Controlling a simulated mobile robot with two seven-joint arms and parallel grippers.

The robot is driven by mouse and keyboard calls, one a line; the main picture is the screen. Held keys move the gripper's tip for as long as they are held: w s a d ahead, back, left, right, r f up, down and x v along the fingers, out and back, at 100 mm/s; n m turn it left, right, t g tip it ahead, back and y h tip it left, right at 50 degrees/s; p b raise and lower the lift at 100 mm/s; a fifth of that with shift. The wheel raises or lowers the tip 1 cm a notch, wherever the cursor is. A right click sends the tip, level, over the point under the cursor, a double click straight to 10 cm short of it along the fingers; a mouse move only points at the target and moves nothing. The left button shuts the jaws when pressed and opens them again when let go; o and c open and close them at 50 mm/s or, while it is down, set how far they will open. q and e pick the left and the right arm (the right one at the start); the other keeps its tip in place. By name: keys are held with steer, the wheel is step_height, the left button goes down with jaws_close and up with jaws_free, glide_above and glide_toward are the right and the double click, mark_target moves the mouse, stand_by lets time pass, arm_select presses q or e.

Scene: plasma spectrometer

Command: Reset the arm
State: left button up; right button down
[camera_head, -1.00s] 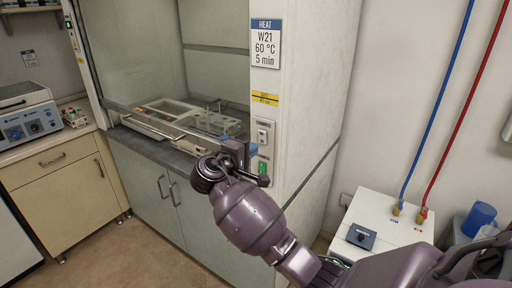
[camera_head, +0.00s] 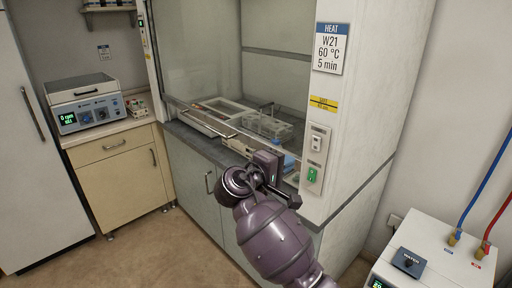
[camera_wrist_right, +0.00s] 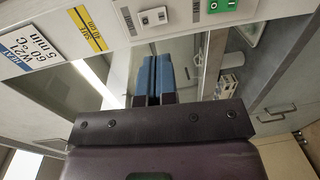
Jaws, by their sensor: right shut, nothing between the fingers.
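My right gripper (camera_head: 288,163) is in front of the fume hood's (camera_head: 345,150) front edge, left of the white post with the switches. Its blue fingers (camera_wrist_right: 153,78) are together with nothing between them in the wrist view. The purple right arm (camera_head: 272,238) reaches up from the bottom of the head view. The left gripper is not in view.
A white tray (camera_head: 192,122) and a rack (camera_head: 268,126) are inside the hood behind a partly raised sash. The post has a green switch (camera_head: 312,174). A white unit with a dark dial (camera_head: 408,262) stands at right. The floor (camera_head: 150,245) at left is clear.

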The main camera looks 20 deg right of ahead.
steer(key=w+a+n+t+y, duration=0.2)
steer(key=w+a+t+y, duration=0.4)
steer(key=w+t+y, duration=0.15)
steer(key=s+a+f+t+y, duration=0.2)
steer(key=s+f+y, duration=0.2)
steer(key=f+y, duration=0.4)
steer(key=s+d+f+m+g, duration=0.2)
steer(key=s+d+f, duration=0.1)
steer(key=s+f, duration=1)
steer(key=s+d+f+m+g, duration=0.2)
steer(key=s+d+f+m, duration=0.1)
steer(key=s+f, duration=0.9)
steer(key=s+d, duration=0.1)
steer(key=s, duration=0.3)
steer(key=shift+s+d+f, duration=0.3)
steer(key=shift+f, duration=0.05)
